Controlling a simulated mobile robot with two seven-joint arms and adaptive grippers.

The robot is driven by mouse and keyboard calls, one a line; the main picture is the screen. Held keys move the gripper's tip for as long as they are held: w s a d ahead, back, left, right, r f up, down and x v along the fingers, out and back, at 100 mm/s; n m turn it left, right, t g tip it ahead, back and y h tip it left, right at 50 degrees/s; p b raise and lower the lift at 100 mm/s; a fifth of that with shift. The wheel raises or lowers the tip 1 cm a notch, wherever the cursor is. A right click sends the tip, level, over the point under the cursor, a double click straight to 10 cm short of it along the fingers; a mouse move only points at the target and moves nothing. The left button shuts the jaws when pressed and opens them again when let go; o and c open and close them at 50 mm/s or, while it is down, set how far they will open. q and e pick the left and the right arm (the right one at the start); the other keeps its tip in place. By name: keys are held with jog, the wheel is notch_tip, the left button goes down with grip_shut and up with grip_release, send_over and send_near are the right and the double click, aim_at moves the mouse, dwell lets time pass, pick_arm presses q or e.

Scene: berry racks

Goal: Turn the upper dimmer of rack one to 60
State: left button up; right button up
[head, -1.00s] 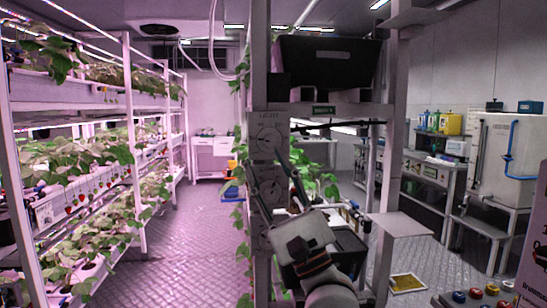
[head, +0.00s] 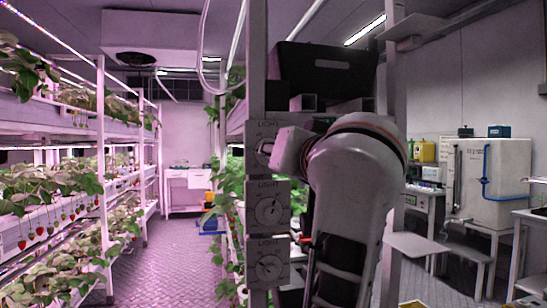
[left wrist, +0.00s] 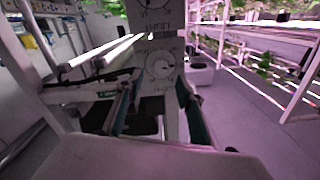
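Light dimmers stand in a column on the near rack post. The upper dimmer (head: 261,131) is partly hidden by my left gripper (head: 280,151), so its setting cannot be read in the head view. The middle dimmer (head: 268,207) and lower dimmer (head: 268,264) are in clear view below it. In the left wrist view, which seems upside down, a dimmer dial (left wrist: 160,66) lies ahead between the two spread fingers of the left gripper (left wrist: 153,88). The fingers look open and empty. I cannot tell whether they touch the dial. My right gripper is not in view.
A black crate (head: 325,72) sits on the rack's top shelf, close to my left arm. Strawberry racks (head: 104,185) stand on the left, with an open aisle floor (head: 165,250) between. Benches and a white tank (head: 490,180) are at the right.

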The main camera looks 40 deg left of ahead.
pick_arm(q)
jog(key=x, duration=0.6)
jog(key=shift+a, duration=0.25)
jog(key=shift+w, duration=0.1)
grip_shut()
